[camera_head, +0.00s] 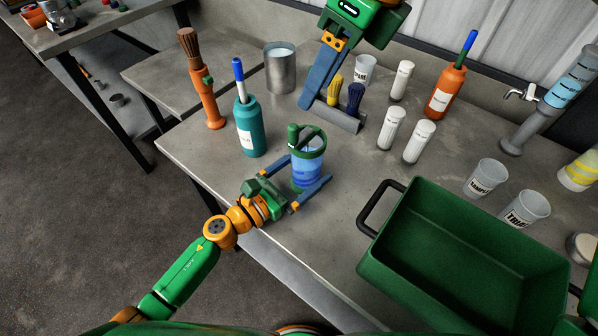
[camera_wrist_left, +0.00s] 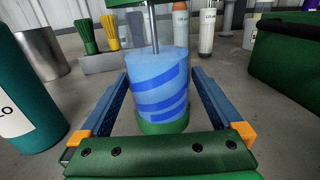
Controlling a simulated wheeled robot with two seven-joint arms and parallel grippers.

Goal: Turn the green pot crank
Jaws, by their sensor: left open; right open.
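The pot (camera_head: 307,170) is a clear blue vessel with darker blue stripes and a green base, upright on the grey table. Its green crank (camera_head: 293,135) sits on top, with the knob toward the left. The left wrist view shows the pot (camera_wrist_left: 157,88) and a thin shaft entering its top; the crank is cut off there. My left gripper (camera_head: 305,172) is open, with one blue finger on each side of the pot, low down; gaps show in the wrist view (camera_wrist_left: 160,105). My right gripper (camera_head: 308,104) is open and empty at the back, pointing down; its fingers overlap in view.
A teal bottle (camera_head: 252,138) and orange brush (camera_head: 209,105) stand left of the pot. A metal can (camera_head: 280,70) and brush holder (camera_head: 338,117) are behind. White bottles (camera_head: 419,142) stand right. A green crate (camera_head: 470,245) fills the front right.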

